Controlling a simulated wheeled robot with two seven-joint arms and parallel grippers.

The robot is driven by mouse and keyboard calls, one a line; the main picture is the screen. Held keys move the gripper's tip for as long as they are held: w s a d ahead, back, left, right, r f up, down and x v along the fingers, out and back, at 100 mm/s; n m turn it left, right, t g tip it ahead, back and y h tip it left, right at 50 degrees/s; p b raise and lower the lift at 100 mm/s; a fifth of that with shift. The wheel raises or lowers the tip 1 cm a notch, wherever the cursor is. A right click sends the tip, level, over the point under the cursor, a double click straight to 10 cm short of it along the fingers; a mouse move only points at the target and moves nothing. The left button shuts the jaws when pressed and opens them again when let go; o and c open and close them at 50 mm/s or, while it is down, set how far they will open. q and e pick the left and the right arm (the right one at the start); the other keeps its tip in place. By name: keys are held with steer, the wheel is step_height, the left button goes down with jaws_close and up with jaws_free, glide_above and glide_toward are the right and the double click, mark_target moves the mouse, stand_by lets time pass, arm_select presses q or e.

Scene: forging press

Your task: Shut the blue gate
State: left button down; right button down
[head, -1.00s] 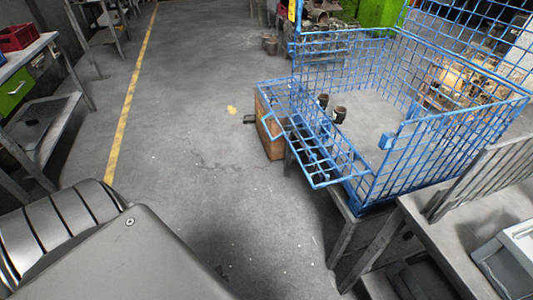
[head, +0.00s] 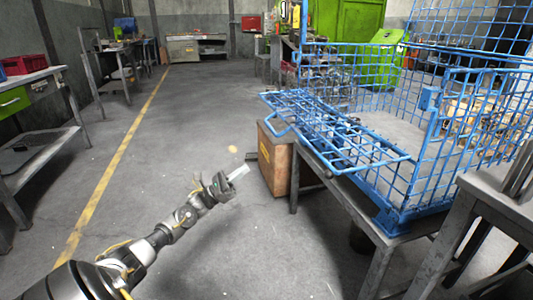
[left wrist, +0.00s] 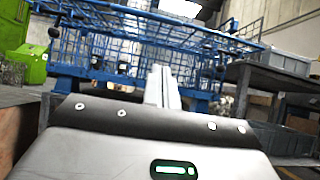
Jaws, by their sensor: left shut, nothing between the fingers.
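The blue gate (head: 338,136) is a wire-mesh flap on the near left side of a blue mesh cage (head: 440,150). It is folded down and out, lying nearly flat and sticking out over the floor. My left gripper (head: 237,172) is shut and empty. It is out in the air to the left of the gate, apart from it. In the left wrist view the closed fingers (left wrist: 163,86) point toward the blue mesh, with the cage (left wrist: 85,48) ahead. My right gripper does not show.
The cage stands on a grey metal table (head: 372,240). A brown box (head: 277,160) is below the gate, close to my left gripper. A grey bench (head: 500,200) stands at the right, a shelf table (head: 40,150) at the left. The floor between is clear.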

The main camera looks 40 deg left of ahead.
arm_select(q)
steer(key=s+a+r+b+x, duration=0.1)
steer(key=r+x, duration=0.1)
steer(key=x, duration=1)
steer(key=shift+w+d+r+b, duration=0.15)
steer(key=shift+d+r+b, duration=0.05)
steer(key=shift+r+b, duration=0.15)
steer(key=shift+r, duration=0.15)
